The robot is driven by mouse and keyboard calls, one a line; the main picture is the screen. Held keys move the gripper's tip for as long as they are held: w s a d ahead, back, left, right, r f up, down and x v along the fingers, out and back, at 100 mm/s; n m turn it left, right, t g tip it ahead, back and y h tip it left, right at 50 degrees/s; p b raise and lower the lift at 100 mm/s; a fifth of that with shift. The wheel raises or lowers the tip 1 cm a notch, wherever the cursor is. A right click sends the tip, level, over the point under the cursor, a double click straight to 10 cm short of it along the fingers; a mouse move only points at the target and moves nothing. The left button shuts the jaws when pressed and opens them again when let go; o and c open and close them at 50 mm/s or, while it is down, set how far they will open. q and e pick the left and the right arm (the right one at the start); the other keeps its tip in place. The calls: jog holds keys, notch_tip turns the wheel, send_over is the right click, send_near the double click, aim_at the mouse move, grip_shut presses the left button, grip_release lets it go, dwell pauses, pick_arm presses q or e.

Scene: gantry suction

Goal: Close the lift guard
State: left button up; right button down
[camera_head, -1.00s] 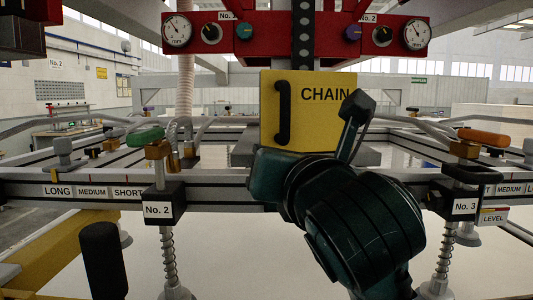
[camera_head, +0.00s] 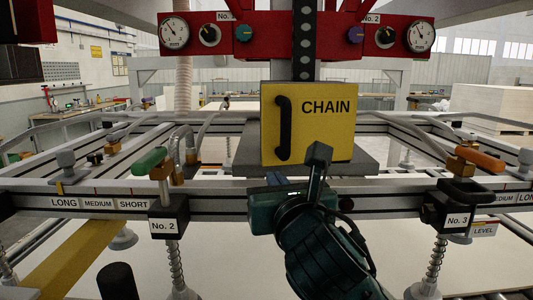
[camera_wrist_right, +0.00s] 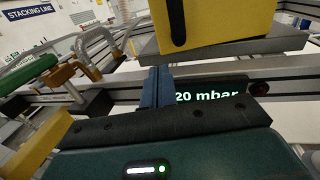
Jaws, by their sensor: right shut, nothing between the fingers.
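The lift guard appears to be the yellow panel (camera_head: 335,130) marked CHAIN, in the middle of the head view. It faces me, upright, with a black vertical handle (camera_head: 283,128) on its left side. A dark chain strip (camera_head: 304,45) runs down behind it. My right gripper (camera_head: 275,179) is just below the panel, apart from the handle. In the right wrist view its blue fingers (camera_wrist_right: 157,88) are together and empty, below the panel's lower part (camera_wrist_right: 222,22) and the handle's end (camera_wrist_right: 177,25). My left gripper is not in view.
A grey plate (camera_head: 245,155) lies under the panel. A rail (camera_head: 400,197) crosses in front, with clamps No. 2 (camera_head: 168,222) and No. 3 (camera_head: 457,218) on it. A red gauge bar (camera_head: 270,35) is above. A display reading 20 mbar (camera_wrist_right: 208,97) sits behind my fingers.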

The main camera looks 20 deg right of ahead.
aim_at(263, 160)
jog(key=w, duration=0.5)
jog(key=w+p, duration=0.1)
jog(key=w, duration=0.2)
jog(key=shift+d, duration=0.3)
jog(key=shift+m+h, duration=0.6)
jog(key=shift+h, duration=0.3)
jog(key=w, duration=0.4)
jog(key=shift+w+d, duration=0.1)
jog(key=shift+w, duration=0.1)
jog(key=shift+s+r, duration=0.1)
jog(key=shift+r, duration=0.05)
